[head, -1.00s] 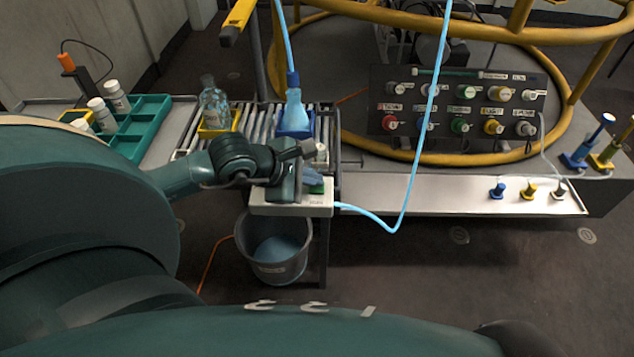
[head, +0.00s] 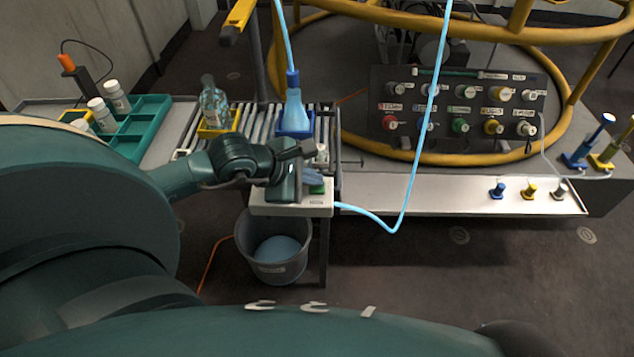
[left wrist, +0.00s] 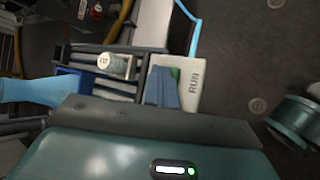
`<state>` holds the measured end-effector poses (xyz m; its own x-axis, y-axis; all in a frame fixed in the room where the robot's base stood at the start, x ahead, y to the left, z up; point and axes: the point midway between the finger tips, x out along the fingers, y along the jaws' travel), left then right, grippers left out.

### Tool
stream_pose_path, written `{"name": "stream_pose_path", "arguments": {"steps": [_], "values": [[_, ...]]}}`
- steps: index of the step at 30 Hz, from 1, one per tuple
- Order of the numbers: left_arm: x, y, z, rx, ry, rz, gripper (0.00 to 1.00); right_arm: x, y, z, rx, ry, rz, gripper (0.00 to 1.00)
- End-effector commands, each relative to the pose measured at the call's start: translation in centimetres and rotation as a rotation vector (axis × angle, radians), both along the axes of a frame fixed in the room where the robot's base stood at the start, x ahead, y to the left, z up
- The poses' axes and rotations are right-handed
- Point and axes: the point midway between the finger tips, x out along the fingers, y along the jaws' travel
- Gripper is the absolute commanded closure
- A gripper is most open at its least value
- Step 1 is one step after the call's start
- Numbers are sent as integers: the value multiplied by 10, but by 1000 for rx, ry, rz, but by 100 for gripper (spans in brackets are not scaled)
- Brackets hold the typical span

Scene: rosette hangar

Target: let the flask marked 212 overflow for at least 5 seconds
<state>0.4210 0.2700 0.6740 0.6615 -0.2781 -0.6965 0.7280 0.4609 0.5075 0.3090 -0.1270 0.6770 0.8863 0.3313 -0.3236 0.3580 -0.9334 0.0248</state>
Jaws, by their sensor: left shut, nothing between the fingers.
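A blue-filled flask (head: 294,115) stands upright in a blue holder (head: 294,134) on the slatted rack, with a light blue hose entering its neck from above. A clear flask (head: 214,108) stands in a yellow holder to its left. I cannot read 212 on either flask. My left gripper (left wrist: 163,90) is shut and empty, with its blue fingertips at the green button (left wrist: 175,73) of the white box marked RUN (left wrist: 194,85). Whether they press it is unclear. The box also shows in the head view (head: 290,210). My right gripper is not in view.
A grey bucket (head: 245,262) with blue liquid stands on the floor below the box. A teal tray (head: 150,112) with white bottles is at the left. A panel with coloured knobs (head: 455,105) stands at the right. The hose (head: 412,175) hangs in front of it.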

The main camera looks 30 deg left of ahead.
Motion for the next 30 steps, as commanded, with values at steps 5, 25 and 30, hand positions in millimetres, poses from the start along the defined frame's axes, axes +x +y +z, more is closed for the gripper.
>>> {"name": "stream_pose_path", "arguments": {"steps": [5, 25, 30], "values": [[0, 0, 7, 1, 1, 0, 100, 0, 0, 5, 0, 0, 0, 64], [0, 0, 24, 0, 0, 0, 100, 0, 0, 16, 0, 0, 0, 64], [0, 0, 41, 0, 0, 0, 100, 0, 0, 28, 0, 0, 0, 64]]}}
